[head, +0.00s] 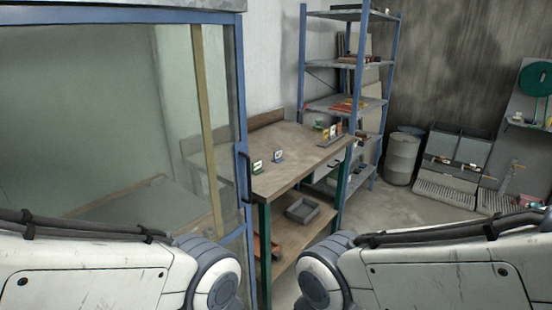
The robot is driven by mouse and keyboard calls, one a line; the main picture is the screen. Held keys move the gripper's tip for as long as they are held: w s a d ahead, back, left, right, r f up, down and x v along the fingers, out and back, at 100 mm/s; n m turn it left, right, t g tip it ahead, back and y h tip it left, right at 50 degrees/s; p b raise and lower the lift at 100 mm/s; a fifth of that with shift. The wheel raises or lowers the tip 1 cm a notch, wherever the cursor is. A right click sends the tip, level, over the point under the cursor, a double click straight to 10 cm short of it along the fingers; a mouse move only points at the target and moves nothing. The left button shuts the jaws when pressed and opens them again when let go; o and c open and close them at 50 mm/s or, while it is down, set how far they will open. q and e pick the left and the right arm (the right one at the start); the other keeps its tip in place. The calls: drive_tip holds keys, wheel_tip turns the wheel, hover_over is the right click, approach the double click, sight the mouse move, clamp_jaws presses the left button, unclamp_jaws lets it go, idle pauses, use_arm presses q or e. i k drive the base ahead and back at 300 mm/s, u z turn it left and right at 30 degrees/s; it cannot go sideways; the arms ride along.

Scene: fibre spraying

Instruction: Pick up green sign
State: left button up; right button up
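A small green sign (257,167) with a pale face stands near the left front edge of the wooden workbench (298,150). A second small sign (278,156), bluish-grey with a pale face, stands just right of it. Several more small signs (331,132), some yellowish or reddish, stand in a grey holder near the bench's right end. Both my arms show across the bottom of the head view, but neither gripper is in view.
A blue-framed glass door or partition (240,120) stands left of the bench. A grey tray (303,209) and an orange bin (268,246) sit on the bench's lower shelf. A blue shelving unit (345,105) and grey drum (402,158) stand behind. The bench top's middle is mostly clear.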

sight(257, 170)
drive_tip(key=z, duration=0.35)
drive_tip(key=k, duration=0.5)
drive_tip(key=z, duration=0.9)
drive_tip(key=i, duration=1.75)
drive_tip(key=u, duration=0.3)
drive_tip(key=i, duration=1.4)
drive_tip(key=u, duration=1.45)
drive_tip(key=i, duration=1)
drive_tip(key=u, duration=1)
drive_tip(key=i, duration=0.2)
drive_tip(key=u, duration=0.15)
